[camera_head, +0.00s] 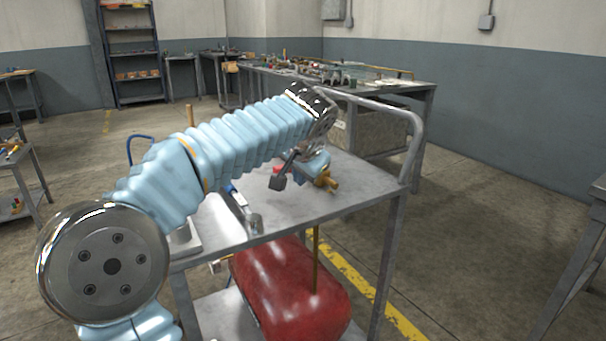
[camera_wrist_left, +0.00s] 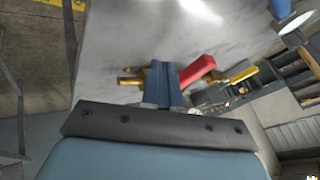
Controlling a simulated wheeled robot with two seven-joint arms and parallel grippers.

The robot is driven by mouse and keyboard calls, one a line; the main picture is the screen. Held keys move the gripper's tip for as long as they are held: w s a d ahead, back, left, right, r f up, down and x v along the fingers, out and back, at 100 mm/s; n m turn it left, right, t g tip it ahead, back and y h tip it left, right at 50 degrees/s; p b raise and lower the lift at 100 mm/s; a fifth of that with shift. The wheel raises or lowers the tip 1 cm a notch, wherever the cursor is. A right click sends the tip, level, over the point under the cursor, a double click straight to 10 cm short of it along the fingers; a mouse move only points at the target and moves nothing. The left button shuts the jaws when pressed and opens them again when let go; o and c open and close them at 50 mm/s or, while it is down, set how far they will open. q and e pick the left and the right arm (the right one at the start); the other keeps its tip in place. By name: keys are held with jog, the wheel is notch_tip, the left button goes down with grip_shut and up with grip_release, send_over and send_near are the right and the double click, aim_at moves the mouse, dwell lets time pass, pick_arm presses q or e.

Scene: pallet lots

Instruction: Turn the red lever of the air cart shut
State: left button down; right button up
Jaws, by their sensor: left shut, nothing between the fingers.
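The red lever (camera_wrist_left: 196,70) shows in the left wrist view just right of my fingers, against the brass valve. In the head view only a small red part (camera_head: 277,170) shows; my wrist hides the rest. The brass valve fitting (camera_head: 327,181) sticks out over the cart top (camera_head: 365,190), and it also shows in the left wrist view (camera_wrist_left: 130,81). My left gripper (camera_head: 316,170) is shut and empty, pointing down beside the valve. Its fingers (camera_wrist_left: 164,72) cover the valve's middle; whether they touch the lever I cannot tell. My right gripper is out of view.
A red tank (camera_head: 285,285) lies on the cart's lower shelf. The cart's tubular handle (camera_head: 411,140) rises at the right. A cluttered workbench (camera_head: 395,88) stands behind the cart, and a shelf rack (camera_head: 132,50) at the back left.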

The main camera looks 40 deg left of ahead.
pick_arm(q)
jog(key=shift+v, duration=0.9)
jog(key=shift+s+r, duration=0.15)
jog(key=shift+r, duration=0.05)
jog(key=v, duration=0.7)
jog(key=shift+s+r+p, duration=0.3)
jog(key=shift+s+p, duration=0.05)
jog(key=shift+s, duration=0.2)
jog(key=shift+a, duration=0.15)
